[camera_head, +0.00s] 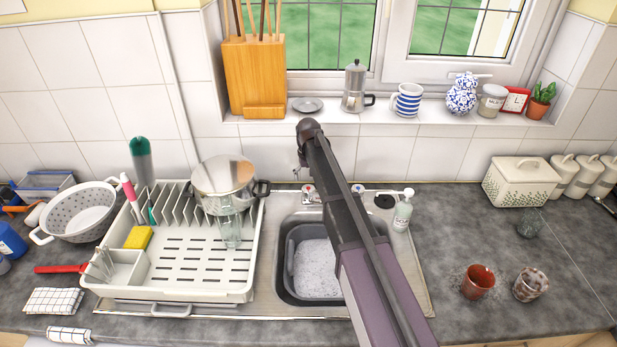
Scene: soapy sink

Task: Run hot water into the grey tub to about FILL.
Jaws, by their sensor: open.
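The grey tub (288,285) sits in the steel sink (279,235), with pale, speckled suds (316,270) inside. Its right part is hidden behind my arm. I cannot make out a fill mark or the exact water level. Behind the sink is a tap with a red-marked knob (309,190) on the left and a blue-marked knob (358,188) on the right. My arm hides the spout, and I see no running water. My arm crosses above the sink from the lower right towards the window wall. I cannot make out my gripper.
A dish rack (197,290) with a steel pot (222,180) and a glass (230,235) stands left of the sink. A soap bottle (402,215) stands at its right back. A brown cup (478,282) and a speckled cup (531,285) are on the right counter.

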